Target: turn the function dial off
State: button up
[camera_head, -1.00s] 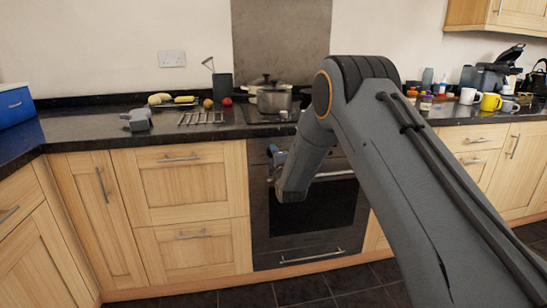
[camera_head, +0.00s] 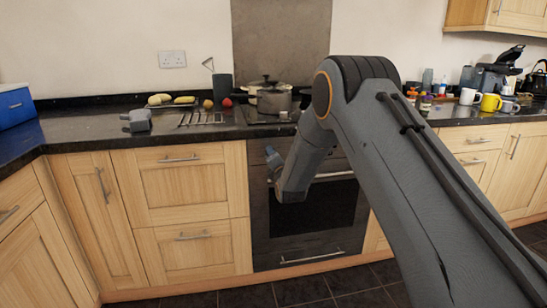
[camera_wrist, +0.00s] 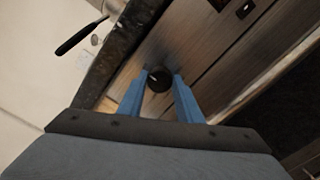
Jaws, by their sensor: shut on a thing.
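The function dial (camera_wrist: 158,80) is a round black knob with a pale mark, on the oven's metal control panel (camera_wrist: 185,40). In the wrist view it sits between the two blue fingers of my gripper (camera_wrist: 162,78), which is shut on it. In the head view my gripper (camera_head: 272,160) is at the upper left front of the oven (camera_head: 315,210). The dial is too small and covered to make out there.
Another dark control (camera_wrist: 245,9) is farther along the panel. The dark worktop edge (camera_wrist: 118,45) runs close beside the dial. A pot (camera_head: 273,98) stands on the hob above. The oven handle (camera_head: 335,175) sticks out near my wrist.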

dwell(0.3)
jog(key=o, duration=1)
jog(key=shift+o, duration=0.2)
jog(key=v, duration=0.8)
